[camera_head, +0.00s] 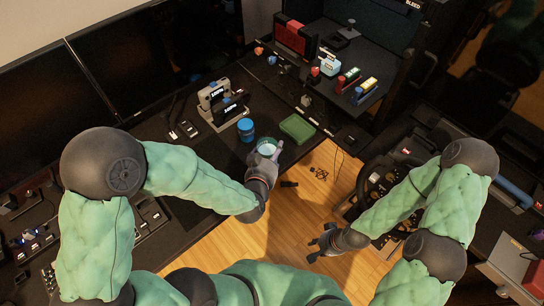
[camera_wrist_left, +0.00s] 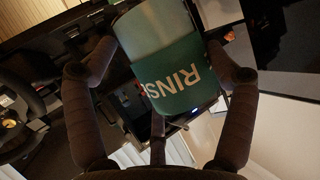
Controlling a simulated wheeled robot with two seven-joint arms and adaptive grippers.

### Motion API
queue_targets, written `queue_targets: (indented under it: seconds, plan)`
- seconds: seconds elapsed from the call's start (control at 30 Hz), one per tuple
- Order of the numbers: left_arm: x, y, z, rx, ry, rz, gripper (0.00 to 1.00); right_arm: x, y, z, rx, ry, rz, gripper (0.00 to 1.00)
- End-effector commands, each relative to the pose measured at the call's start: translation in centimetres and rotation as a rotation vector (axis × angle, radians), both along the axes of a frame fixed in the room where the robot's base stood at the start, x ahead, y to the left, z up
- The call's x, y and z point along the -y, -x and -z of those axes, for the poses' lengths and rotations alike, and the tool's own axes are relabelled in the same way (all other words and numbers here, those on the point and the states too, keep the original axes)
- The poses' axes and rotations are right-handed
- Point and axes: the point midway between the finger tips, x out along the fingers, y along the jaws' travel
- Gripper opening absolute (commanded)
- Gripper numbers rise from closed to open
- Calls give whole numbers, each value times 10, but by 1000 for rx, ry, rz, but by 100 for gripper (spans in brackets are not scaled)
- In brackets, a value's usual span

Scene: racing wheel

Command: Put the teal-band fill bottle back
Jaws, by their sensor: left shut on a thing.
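My left gripper (camera_head: 265,157) is shut on a bottle with a teal band, above the dark desk near its front edge. In the left wrist view, the bottle (camera_wrist_left: 178,75) sits between the fingers, tilted. Its band carries white letters that read "RINS", the rest turned out of sight. In the head view, only the pale top of the bottle (camera_head: 267,145) shows above the fingers. My right gripper (camera_head: 318,250) is empty, its fingers spread, over the wooden floor at the right.
A blue jar (camera_head: 246,130) stands just left of the held bottle. A green tray (camera_head: 297,128) lies to its right. Bottles with coloured bands (camera_head: 348,79) stand on the raised shelf at the back right. A steering wheel rig (camera_head: 392,160) is at the right.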

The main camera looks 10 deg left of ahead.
Motion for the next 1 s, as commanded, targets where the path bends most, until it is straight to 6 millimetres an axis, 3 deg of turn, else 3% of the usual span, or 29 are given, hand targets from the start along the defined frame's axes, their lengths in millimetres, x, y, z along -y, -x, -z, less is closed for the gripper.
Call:
queue_targets:
  seconds: [0.13,0.27,0.7,1.0]
  plan:
    - [13,13,10,-2,-7,9,39,0,0,14,0,0,0,32]
    - [15,13,14,-5,-12,8,39,0,0,19,0,0,0,32]
    - [-4,-71,54,-6,-11,5,39,0,0,54,0,0,0,32]
    - [-11,-106,97,-7,-13,8,39,0,0,77,0,0,0,32]
